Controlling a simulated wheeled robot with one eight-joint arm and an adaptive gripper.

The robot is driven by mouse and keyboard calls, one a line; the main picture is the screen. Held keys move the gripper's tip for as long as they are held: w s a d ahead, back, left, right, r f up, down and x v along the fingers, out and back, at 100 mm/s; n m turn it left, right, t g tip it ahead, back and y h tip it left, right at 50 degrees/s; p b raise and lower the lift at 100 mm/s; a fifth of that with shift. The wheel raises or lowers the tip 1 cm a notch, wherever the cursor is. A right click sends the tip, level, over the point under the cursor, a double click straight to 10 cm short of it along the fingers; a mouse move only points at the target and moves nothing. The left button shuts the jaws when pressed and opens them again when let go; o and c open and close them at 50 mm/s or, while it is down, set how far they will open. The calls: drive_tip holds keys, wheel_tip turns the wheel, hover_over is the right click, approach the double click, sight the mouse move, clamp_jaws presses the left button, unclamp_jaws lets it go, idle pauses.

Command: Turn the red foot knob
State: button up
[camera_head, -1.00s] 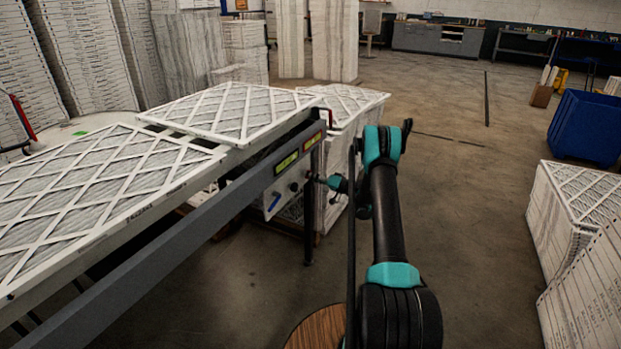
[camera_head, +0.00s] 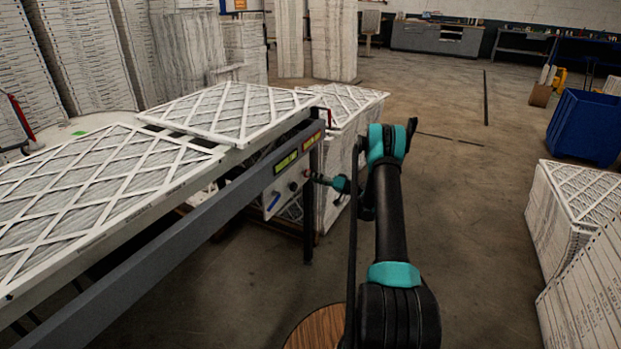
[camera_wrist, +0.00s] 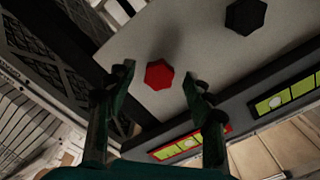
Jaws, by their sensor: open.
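The red knob (camera_wrist: 158,74) is a small faceted knob on a light grey control panel (camera_wrist: 140,40) in the wrist view. My gripper (camera_wrist: 160,82) is open, with one finger on each side of the red knob and a visible gap to both. I cannot tell how deep the fingertips reach. In the head view my gripper (camera_head: 314,178) is at the right end of the panel (camera_head: 276,204), under the conveyor's end. The red knob is too small to make out clearly there.
A black knob (camera_wrist: 245,15) sits on the same panel. A green display (camera_wrist: 288,96) and a red-framed display (camera_wrist: 182,146) lie along the grey rail (camera_head: 190,225). Filters (camera_head: 90,185) lie on the conveyor. A filter stack (camera_head: 335,190) stands close behind my gripper.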

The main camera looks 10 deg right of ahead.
drive_tip(key=v, duration=0.9)
drive_tip(key=shift+s+d, duration=0.25)
drive_tip(key=s+a+r+g+h, duration=0.3)
drive_tip(key=s+a+r, duration=0.2)
drive_tip(key=s+r, duration=0.3)
drive_tip(key=s+a+r+g+h, duration=0.2)
drive_tip(key=s+a+r+h, duration=0.3)
drive_tip(key=s, duration=0.4)
drive_tip(key=s+d+h, duration=0.2)
drive_tip(key=s+h, duration=0.1)
drive_tip(key=s, duration=1.2)
drive_tip(key=s+d+f+g+h, duration=0.1)
drive_tip(key=s+d+h, duration=0.1)
drive_tip(key=s, duration=1.4)
drive_tip(key=shift+d+f+m+h, duration=0.25)
drive_tip(key=shift+m+h, duration=0.15)
drive_tip(key=shift+h, duration=0.4)
